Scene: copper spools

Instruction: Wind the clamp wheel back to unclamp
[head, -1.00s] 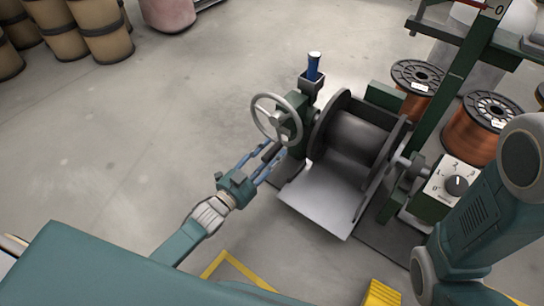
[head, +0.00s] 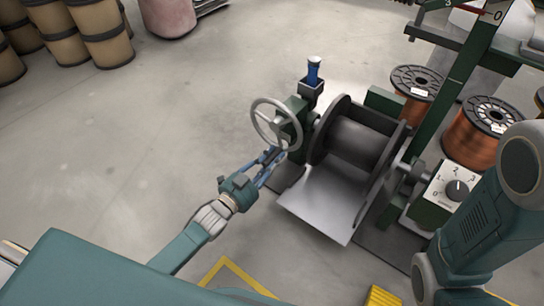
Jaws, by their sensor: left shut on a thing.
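The clamp wheel (head: 277,123) is a grey spoked handwheel on the left side of a dark green machine stand (head: 297,120). My left gripper (head: 276,155) reaches up from the lower left. Its blue fingers are shut on the lower rim of the wheel. To the right of the stand, a dark grey empty-looking spool (head: 352,142) sits between two flanges above a pale metal plate (head: 318,200). My right arm comes in at the right edge; its gripper is out of view.
A control box with a numbered dial (head: 457,190) is right of the spool. Copper spools (head: 474,140) stand behind it. Brown drums (head: 97,32) stand at the upper left. The floor on the left is clear.

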